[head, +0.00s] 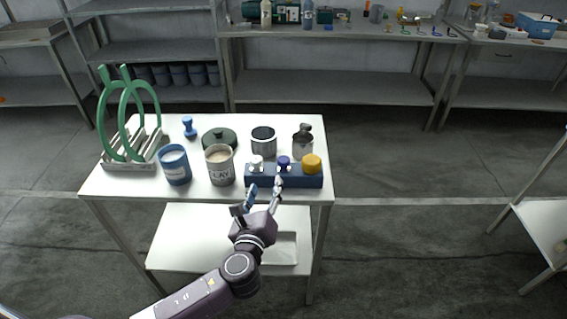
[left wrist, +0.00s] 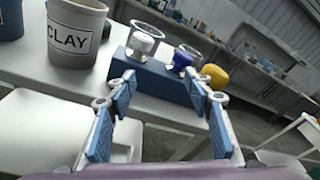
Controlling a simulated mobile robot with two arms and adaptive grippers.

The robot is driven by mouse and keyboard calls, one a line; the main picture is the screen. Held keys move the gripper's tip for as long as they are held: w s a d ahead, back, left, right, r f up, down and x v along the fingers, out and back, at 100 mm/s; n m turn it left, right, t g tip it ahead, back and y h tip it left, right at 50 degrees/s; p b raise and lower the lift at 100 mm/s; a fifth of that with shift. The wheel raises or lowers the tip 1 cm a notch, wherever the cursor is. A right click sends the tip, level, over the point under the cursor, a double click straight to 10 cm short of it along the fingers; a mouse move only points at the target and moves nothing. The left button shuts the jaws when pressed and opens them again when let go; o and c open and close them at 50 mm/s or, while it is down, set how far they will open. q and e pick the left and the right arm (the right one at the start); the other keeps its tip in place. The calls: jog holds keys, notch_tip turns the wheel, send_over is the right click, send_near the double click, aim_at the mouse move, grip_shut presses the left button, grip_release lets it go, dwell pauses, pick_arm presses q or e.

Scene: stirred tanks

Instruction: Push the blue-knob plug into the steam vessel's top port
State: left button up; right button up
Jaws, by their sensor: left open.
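The blue-knob plug (head: 283,162) stands upright in a dark blue block (head: 255,181), between a white knob and a yellow knob. It also shows in the left wrist view (left wrist: 182,59), behind the right fingertip. My left gripper (head: 264,189) is open and empty at the block's front side. In the left wrist view its fingers (left wrist: 162,92) are spread, with the block beyond them. I cannot tell for sure which pot is the steam vessel; a metal vessel with a dark top (head: 303,143) stands behind the yellow knob. My right gripper is not in view.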

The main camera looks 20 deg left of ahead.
aim_at(282, 163)
pick_arm(q)
jog(key=w+m, duration=0.1)
jog(key=m, duration=0.1)
jog(key=w+d+r+m+t+h, duration=0.1)
jog(key=m, duration=0.1)
jog(key=w+d+m+h, duration=0.1)
jog(key=m, duration=0.1)
jog(key=shift+w+d+r+m+t, duration=0.15)
jog(key=shift+d+r+m+t, duration=0.1)
jog(key=shift+m+t, duration=0.15)
jog(key=shift+w+r+m, duration=0.1)
jog(key=shift+w+m, duration=0.2)
jog(key=shift+w, duration=0.85)
jog(key=w, duration=0.2)
jog(key=w+p, duration=0.1)
jog(key=w, duration=0.1)
jog(key=shift+a, duration=0.35)
jog(key=shift+w, duration=0.75)
jog(key=shift+c, duration=0.2)
grip_shut()
